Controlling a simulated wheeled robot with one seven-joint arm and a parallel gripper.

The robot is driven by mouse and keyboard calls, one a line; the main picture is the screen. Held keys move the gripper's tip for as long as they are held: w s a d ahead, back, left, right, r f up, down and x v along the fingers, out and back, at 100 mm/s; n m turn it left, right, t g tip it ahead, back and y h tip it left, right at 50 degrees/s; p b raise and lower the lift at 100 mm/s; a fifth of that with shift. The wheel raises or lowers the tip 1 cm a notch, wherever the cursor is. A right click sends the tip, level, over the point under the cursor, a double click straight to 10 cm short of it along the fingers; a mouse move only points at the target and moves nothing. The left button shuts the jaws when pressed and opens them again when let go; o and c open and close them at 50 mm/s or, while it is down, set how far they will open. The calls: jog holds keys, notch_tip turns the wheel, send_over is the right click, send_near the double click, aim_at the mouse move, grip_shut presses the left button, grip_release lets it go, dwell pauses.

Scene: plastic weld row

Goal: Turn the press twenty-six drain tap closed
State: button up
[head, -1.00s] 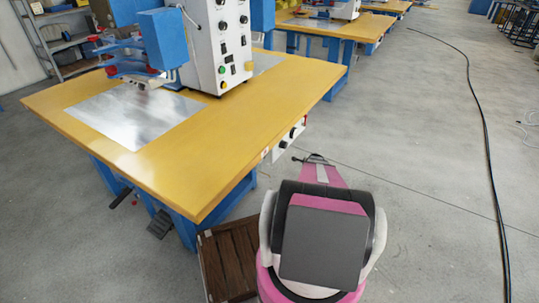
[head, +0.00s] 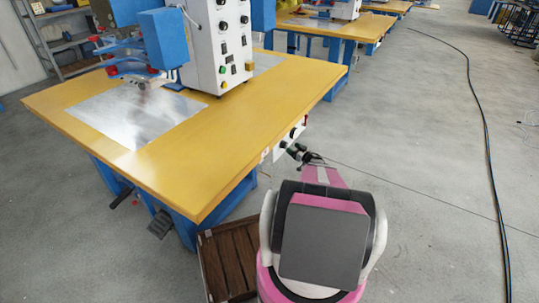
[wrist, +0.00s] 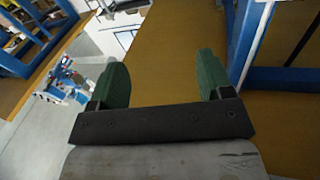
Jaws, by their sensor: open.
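The nearest press, a white cabinet (head: 220,45) with a blue head, stands on a yellow table (head: 190,150). A small white box (head: 279,149) with dark knobs is fixed under the table's right edge. I cannot tell whether the drain tap is one of these knobs, and I read no number. My gripper (head: 300,153) is just right of this box, below the tabletop, partly hidden by my arm. In the wrist view my gripper (wrist: 162,68) shows two green fingers wide apart, with nothing held between them.
A brown slatted wooden crate (head: 228,258) stands on the floor beside my base. A foot pedal (head: 160,224) is under the table. More yellow tables (head: 320,27) stand behind.

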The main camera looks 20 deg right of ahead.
jog(key=s+a+f+n+g+y, duration=0.2)
jog(key=s+a+n+g+y, duration=0.25)
jog(key=a+n+y, duration=0.2)
jog(key=x, duration=1)
jog(key=shift+a+g, duration=0.3)
jog(key=shift+g, duration=0.15)
jog(key=shift+w, duration=0.1)
jog(key=c, duration=0.8)
jog(key=shift+f, duration=0.2)
jog(key=shift+c, duration=0.9)
